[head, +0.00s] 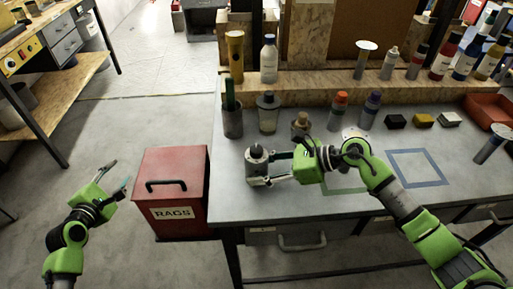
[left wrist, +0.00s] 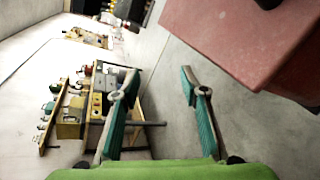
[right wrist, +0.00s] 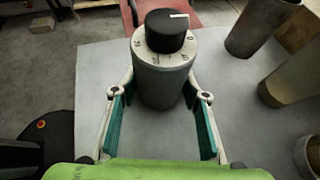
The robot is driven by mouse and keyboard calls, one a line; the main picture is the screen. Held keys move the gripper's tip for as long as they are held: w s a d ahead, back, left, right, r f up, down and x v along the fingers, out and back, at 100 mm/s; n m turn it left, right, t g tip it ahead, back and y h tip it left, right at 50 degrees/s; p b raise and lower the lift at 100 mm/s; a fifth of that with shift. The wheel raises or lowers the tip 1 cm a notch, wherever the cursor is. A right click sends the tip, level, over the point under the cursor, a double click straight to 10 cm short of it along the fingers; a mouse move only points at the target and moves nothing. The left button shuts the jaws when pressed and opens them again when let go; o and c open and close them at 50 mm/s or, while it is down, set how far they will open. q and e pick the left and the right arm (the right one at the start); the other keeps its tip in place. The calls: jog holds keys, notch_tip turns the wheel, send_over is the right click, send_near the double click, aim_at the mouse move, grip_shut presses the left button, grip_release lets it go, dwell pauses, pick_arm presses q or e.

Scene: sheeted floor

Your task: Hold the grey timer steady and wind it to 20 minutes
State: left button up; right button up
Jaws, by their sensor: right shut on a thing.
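The grey timer (head: 257,168) stands upright near the left end of the bench. In the right wrist view the timer (right wrist: 163,80) shows a grey cylinder with a pale dial ring and a black knob (right wrist: 166,30) with a white line pointing right. Some dial marks are too small to read. My right gripper (head: 258,167) is shut on the timer body from the right, a finger on each side; the knob stands clear above. My left gripper (head: 122,174) is open and empty, out over the floor left of the red box; its spread fingers (left wrist: 158,93) show in its wrist view.
A red RAGS box (head: 172,212) stands left of the bench (head: 290,207). Behind the timer are a dark cup (head: 232,122) and several bottles. A blue square outline (head: 418,168) lies to the right. A red bin (head: 490,112) is at the far right.

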pick_arm(q)
jog(key=d+r+t+h, duration=0.2)
jog(key=d+r, duration=0.2)
jog(key=r, duration=0.3)
jog(key=n+g+h, duration=0.2)
jog(key=n+h, duration=0.4)
jog(key=h, duration=0.2)
send_near(253, 153)
jog(key=x, duration=1.1)
jog(key=shift+w+d, duration=0.25)
jog(key=shift+w, duration=0.05)
grip_shut()
